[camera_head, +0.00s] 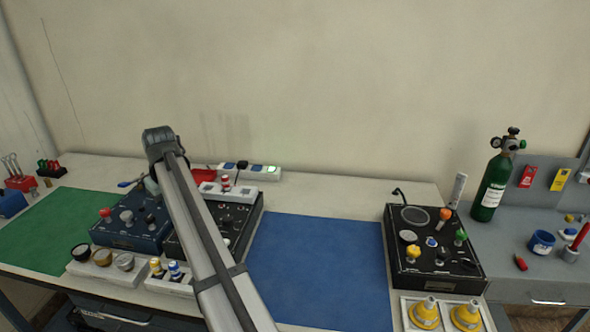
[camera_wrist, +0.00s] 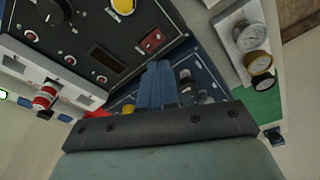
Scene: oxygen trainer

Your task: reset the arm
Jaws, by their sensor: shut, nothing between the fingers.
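In the wrist view, my gripper (camera_wrist: 158,88) is shut with its two fingers together and nothing between them. It hangs over the blue control box (camera_wrist: 195,85), whose knobs show beside the fingers; I cannot tell the exact height above it. In the head view my arm rises from the bottom centre to a bend in front of the wall, above the left half of the table. My gripper is mostly hidden behind the arm there. The blue control box (camera_head: 125,238) stands left of the arm, and a black control box (camera_head: 238,218) lies partly behind it.
A white strip (camera_wrist: 30,68) with a red-and-white plug and round gauges (camera_wrist: 250,38) flank the fingers. A green mat (camera_head: 45,232) lies left and a clear blue mat (camera_head: 315,260) right. Another black box (camera_head: 430,270) and a green oxygen cylinder (camera_head: 490,190) stand farther right.

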